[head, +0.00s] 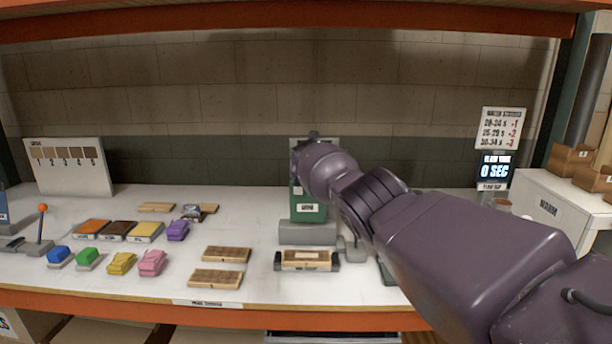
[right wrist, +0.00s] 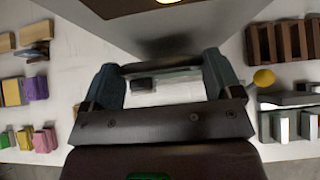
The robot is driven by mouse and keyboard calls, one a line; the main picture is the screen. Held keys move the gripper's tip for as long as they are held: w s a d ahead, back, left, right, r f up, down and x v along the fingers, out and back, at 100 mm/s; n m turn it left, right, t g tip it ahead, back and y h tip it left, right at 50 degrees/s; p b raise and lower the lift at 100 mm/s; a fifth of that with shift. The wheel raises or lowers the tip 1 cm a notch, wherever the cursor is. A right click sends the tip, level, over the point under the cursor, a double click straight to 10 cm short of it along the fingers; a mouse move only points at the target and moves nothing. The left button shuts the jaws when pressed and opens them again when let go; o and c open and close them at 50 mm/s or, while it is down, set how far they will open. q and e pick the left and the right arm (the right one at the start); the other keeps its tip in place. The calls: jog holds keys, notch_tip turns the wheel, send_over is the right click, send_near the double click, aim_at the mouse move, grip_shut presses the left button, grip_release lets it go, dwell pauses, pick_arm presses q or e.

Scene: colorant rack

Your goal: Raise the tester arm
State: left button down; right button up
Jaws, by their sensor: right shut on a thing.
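The tester is a green box with a white label (head: 308,212), standing near the middle of the table in the head view. My right arm comes in from the right and covers its upper part. My right gripper is hidden behind my wrist in the head view. In the right wrist view my right gripper (right wrist: 163,76) is shut on a pale grey bar (right wrist: 180,76) between its fingers, which looks like part of the tester arm. The rest of the tester arm is hidden or too blurred to make out. My left gripper is in neither view.
A wooden block (head: 307,257) sits in a dark holder before the tester. Two wooden blocks (head: 216,279) and several coloured pieces (head: 121,263) lie to the left. A lever with an orange ball (head: 43,208) stands far left. A timer (head: 494,170) reads 0 SEC.

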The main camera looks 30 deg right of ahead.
jog(key=shift+d+r, duration=0.15)
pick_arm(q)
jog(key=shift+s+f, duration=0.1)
pick_arm(e)
jog(key=o, duration=0.9)
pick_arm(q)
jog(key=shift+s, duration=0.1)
pick_arm(e)
jog(key=shift+o, duration=0.3)
pick_arm(q)
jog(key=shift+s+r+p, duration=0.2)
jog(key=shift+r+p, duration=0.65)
jog(key=shift+p, duration=0.35)
pick_arm(e)
jog(key=v, duration=1.1)
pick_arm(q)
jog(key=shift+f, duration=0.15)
